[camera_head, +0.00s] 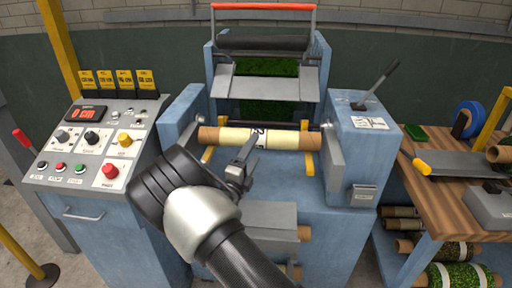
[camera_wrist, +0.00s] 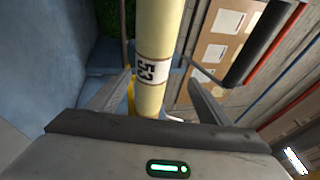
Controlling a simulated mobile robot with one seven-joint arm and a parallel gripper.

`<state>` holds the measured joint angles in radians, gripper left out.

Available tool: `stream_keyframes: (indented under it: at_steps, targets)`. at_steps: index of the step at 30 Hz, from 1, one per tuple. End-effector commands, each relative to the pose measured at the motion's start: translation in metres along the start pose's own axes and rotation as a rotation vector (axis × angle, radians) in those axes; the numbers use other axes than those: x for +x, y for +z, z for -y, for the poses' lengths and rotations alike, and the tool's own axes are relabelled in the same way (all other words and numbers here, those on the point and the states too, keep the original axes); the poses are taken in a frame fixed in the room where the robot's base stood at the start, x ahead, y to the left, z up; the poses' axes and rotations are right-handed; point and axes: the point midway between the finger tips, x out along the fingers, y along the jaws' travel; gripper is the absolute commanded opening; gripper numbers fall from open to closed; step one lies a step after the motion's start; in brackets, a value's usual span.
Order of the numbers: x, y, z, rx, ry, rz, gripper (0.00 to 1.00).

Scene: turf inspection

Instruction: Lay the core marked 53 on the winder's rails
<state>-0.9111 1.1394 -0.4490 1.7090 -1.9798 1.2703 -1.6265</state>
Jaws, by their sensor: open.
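The core marked 53 (camera_head: 285,139) is a pale yellow tube with brown ends and a black-and-white label. In the head view it lies level across the winder's two yellow rails (camera_head: 309,163), between the blue side housings. In the wrist view the core (camera_wrist: 158,35) runs up the picture, with its 53 label facing me. The left rail is partly hidden by the core.
The blue winder (camera_head: 350,150) has a lever on its right housing and a red-topped roller frame behind. A control console (camera_head: 95,150) stands at left. A wooden bench (camera_head: 450,195) at right holds tools, with turf rolls on shelves below.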

Motion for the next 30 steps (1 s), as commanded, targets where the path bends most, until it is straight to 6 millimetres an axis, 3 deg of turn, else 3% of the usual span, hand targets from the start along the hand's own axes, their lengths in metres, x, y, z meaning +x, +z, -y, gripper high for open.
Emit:
stream_keyframes:
  at_steps: [9, 16, 25, 28, 30]
  targets:
    - [-0.08, 0.002, 0.001, -0.001, 0.0, 0.004, 0.72]
    - [-0.125, 0.001, 0.001, 0.0, -0.001, 0.003, 0.72]
    - [-0.145, 0.0, 0.001, 0.0, -0.002, -0.001, 0.72]
    - [-0.14, -0.007, 0.006, 0.029, 0.004, -0.034, 0.72]
    - [-0.129, -0.025, 0.017, 0.096, 0.018, -0.109, 0.72]
